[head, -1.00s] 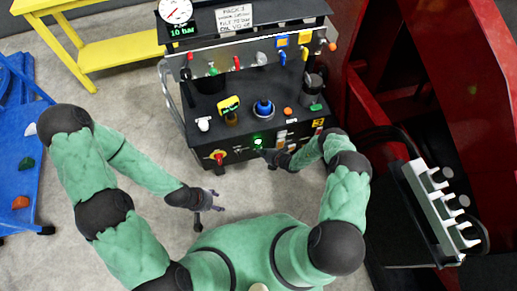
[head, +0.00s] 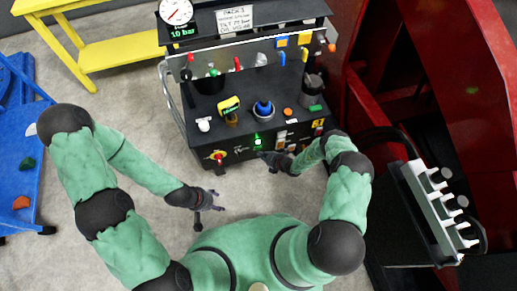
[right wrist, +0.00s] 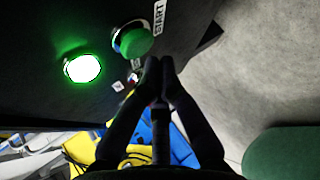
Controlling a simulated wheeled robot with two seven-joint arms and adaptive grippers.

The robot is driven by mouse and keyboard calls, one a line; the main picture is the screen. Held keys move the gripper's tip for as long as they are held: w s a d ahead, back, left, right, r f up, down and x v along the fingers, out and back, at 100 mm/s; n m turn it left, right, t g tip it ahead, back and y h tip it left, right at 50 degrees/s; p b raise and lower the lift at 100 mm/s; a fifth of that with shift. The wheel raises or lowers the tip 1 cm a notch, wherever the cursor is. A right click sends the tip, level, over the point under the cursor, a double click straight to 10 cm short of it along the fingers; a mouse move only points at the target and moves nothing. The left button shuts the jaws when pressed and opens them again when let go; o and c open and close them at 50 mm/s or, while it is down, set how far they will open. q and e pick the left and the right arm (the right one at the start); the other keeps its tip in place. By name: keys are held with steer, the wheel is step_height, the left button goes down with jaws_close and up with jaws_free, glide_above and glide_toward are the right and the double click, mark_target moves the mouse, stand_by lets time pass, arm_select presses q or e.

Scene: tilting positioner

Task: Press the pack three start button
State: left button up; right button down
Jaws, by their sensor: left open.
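The pack (head: 240,93) is a black cart with a sign (head: 235,18) that seems to read PACK 3. In the right wrist view a round green button (right wrist: 134,40) with a metal collar has a START label (right wrist: 160,17) beside it. A brightly lit green lamp (right wrist: 82,68) sits left of the button; its glow also shows in the head view (head: 257,141). My right gripper (right wrist: 160,62) is shut and empty, its fingertips close to the button in the picture; contact cannot be told. My left gripper (head: 216,201) is open and empty, low over the floor.
A gauge (head: 176,12) with a 10 bar display stands on the pack. Red structure (head: 440,80) stands right, a yellow bench (head: 120,52) back left, a blue table (head: 20,150) left.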

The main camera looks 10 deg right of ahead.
steer(key=shift+s+p, duration=0.9)
steer(key=shift+s, duration=1.6)
